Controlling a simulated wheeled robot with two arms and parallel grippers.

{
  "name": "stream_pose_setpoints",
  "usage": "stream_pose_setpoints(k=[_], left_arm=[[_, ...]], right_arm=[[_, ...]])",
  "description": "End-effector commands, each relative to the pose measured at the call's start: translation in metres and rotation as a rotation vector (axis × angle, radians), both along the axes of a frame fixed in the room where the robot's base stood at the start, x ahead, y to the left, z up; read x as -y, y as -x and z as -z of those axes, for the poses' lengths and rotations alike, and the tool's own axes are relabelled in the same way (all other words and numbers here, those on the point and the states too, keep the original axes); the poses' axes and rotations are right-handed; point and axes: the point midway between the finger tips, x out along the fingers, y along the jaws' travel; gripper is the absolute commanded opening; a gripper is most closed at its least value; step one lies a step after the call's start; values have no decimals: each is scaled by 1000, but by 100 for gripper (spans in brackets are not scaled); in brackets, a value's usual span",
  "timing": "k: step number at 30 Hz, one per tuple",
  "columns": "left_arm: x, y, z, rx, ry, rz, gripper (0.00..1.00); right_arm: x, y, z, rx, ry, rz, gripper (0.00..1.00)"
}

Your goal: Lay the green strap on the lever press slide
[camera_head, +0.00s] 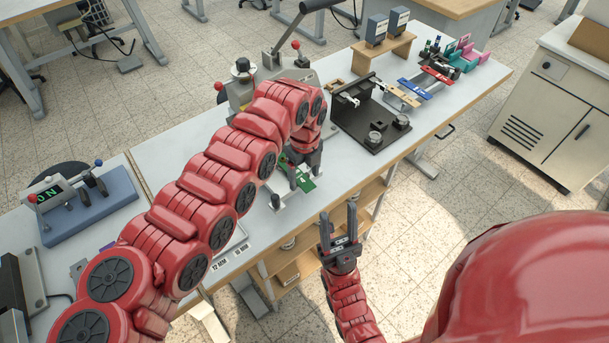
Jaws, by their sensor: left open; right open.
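The green strap (306,185) shows in the head view just under my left gripper (304,178). It seems to lie on a light metal plate of the lever press (240,92); the arm covers much of it, so I cannot tell how fully it rests there. My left gripper is open, pointing down with its fingers right at the strap. The press, with its black-handled lever and red knobs, stands behind and is partly hidden by my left arm. My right gripper (339,222) is open and empty, fingers up, in front of the table edge.
A black fixture plate (370,125) stands right of the press. Further right are tan, blue and red straps (437,76) on stands and a teal and pink holder (466,57). A blue-based device (88,208) is at the left. A wooden stand (384,47) holds two boxes behind.

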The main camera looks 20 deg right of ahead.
Motion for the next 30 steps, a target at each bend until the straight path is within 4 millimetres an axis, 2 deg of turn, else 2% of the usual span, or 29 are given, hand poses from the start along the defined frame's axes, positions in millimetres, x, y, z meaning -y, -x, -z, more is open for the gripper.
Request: stream_pose_setpoints(k=[5,15,19,24,30], left_arm=[[1,-2,-29,9,3,1,79],[1,-1,-121,9,2,1,79],[1,0,-146,6,2,2,79],[0,0,-163,2,-1,0,79],[0,0,-169,2,2,2,79]], right_arm=[[0,0,13,0,0,0,48],[0,0,33,0,0,0,48],[0,0,36,0,0,0,48],[0,0,36,0,0,0,48],[0,0,36,0,0,0,48]])
